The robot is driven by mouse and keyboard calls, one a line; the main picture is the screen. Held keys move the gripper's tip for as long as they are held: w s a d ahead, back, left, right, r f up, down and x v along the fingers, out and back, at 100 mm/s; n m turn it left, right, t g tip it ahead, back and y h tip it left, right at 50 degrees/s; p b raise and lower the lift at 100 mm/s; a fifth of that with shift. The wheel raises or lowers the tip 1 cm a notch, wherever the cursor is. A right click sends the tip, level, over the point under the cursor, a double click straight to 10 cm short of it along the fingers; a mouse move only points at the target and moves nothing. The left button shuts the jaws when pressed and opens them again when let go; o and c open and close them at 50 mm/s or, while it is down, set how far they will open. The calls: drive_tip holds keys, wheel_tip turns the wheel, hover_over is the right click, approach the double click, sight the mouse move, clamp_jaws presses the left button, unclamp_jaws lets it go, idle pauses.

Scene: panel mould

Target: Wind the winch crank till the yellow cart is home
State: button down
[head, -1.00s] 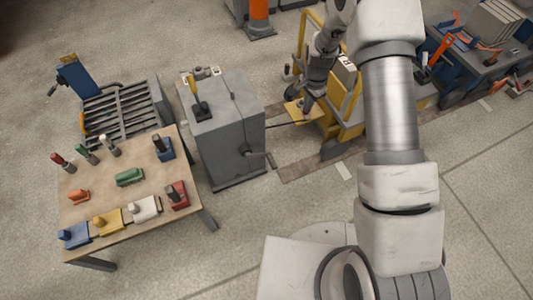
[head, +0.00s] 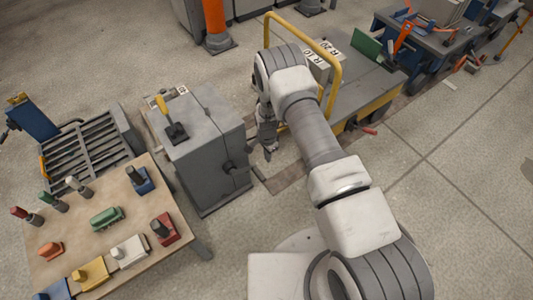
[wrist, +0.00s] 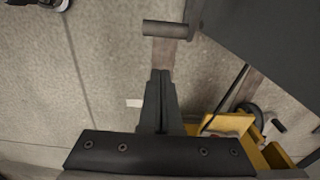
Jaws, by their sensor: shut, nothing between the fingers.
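The winch is a grey box (head: 208,150) with a crank (head: 233,169) on its right side. In the wrist view the crank's dark handle (wrist: 167,29) lies just beyond my fingertips, with a small gap. My gripper (head: 270,152) hangs to the right of the winch, between it and the cart. Its fingers (wrist: 161,76) are shut and empty. The yellow cart (head: 340,75) stands on the floor track behind my arm, which hides part of it. Its yellow front (wrist: 232,124) shows at lower right in the wrist view.
A wooden table (head: 75,235) with coloured blocks and handles is at the left, beside a slatted rack (head: 85,150). A blue bench (head: 425,50) stands at the back right. The right floor is clear.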

wheel_tip(320, 180, down, 6)
drive_tip(key=s+a+b, duration=0.1)
drive_tip(key=a+b, duration=0.1)
drive_tip(key=shift+s+a+f, duration=0.15)
drive_tip(key=shift+s+f, duration=0.1)
drive_tip(key=shift+s+f, duration=0.1)
idle(0.3)
drive_tip(key=shift+f+y, duration=0.15)
drive_tip(key=shift+y, duration=0.15)
